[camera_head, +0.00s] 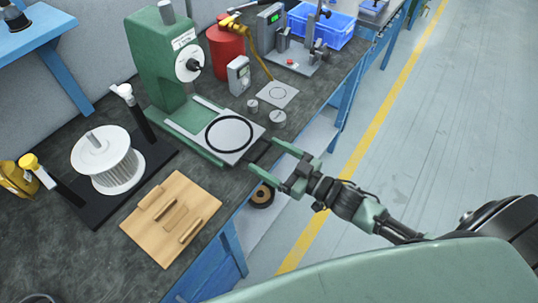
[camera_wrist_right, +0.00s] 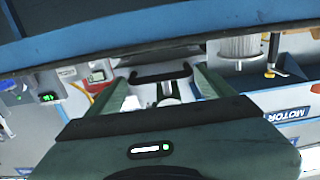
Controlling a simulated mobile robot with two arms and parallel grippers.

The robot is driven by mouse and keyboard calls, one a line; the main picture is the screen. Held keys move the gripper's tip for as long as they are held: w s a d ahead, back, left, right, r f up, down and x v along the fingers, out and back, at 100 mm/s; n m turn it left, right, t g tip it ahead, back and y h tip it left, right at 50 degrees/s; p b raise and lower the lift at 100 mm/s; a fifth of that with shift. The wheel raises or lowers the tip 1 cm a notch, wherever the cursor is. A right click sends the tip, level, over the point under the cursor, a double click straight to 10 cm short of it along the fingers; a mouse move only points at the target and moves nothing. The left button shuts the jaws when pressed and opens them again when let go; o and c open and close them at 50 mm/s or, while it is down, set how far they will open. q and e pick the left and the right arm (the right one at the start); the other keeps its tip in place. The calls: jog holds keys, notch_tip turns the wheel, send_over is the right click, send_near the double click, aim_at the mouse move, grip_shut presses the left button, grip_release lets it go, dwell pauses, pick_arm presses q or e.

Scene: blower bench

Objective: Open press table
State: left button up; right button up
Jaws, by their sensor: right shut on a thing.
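The green press (camera_head: 160,65) stands on the dark bench, with a white dial on its side. Its table is a light grey plate (camera_head: 229,134) with a black ring on it, sitting out in front of the press column towards the bench edge. A dark handle (camera_head: 258,151) is at the plate's front edge. My right gripper (camera_head: 263,155) is at the handle, one finger on each side, shut on it. In the right wrist view the black handle (camera_wrist_right: 160,76) spans between the green fingers. My left gripper is not in view.
A wooden tray (camera_head: 205,195) and a white spool (camera_head: 100,150) stand left of the press. Small metal weights (camera_head: 278,118), a square plate (camera_head: 278,93), a red canister (camera_head: 226,50) and a blue crate (camera_head: 322,25) are to the right. The floor aisle beside the bench is clear.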

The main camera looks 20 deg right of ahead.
jog(key=o, duration=2)
jog(key=shift+s, duration=0.1)
jog(key=b+v, duration=0.1)
jog(key=v, duration=0.6)
jog(key=shift+s+d, duration=0.3)
